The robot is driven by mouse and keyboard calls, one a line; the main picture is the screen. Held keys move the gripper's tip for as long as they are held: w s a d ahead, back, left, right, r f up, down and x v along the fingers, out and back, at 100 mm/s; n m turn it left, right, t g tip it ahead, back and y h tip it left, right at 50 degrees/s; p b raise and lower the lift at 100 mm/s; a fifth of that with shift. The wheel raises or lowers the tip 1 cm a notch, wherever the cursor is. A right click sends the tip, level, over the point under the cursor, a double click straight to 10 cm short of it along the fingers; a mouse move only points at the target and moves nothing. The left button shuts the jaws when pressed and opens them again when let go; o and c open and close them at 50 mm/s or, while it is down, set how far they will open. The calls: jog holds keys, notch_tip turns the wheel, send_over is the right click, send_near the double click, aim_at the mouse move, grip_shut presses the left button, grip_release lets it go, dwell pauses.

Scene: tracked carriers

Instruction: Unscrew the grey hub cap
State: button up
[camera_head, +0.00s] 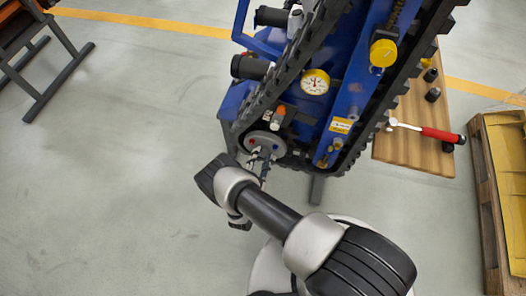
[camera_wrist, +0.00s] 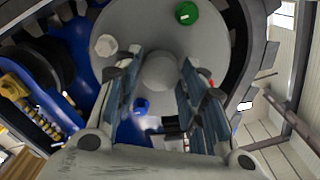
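The grey hub cap (camera_wrist: 160,73) is a small rounded knob at the middle of a grey wheel disc (camera_wrist: 140,35) in the wrist view. My gripper (camera_wrist: 159,60) points at the disc. Its two fingers are apart, one on each side of the cap, with narrow gaps seeming to show between them and the cap. In the head view my gripper (camera_head: 264,168) is in front of the wheel disc (camera_head: 258,137) at the carrier's lower end. There the cap is hidden or too small to make out.
The disc carries coloured fittings: green (camera_wrist: 187,12), white (camera_wrist: 106,45) and blue (camera_wrist: 141,106). A dark track (camera_head: 285,80) runs beside the disc. A wooden board (camera_head: 405,147) with a red-handled hammer (camera_head: 437,133) stands right. The floor at left is mostly clear.

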jog(key=shift+o, duration=1.4)
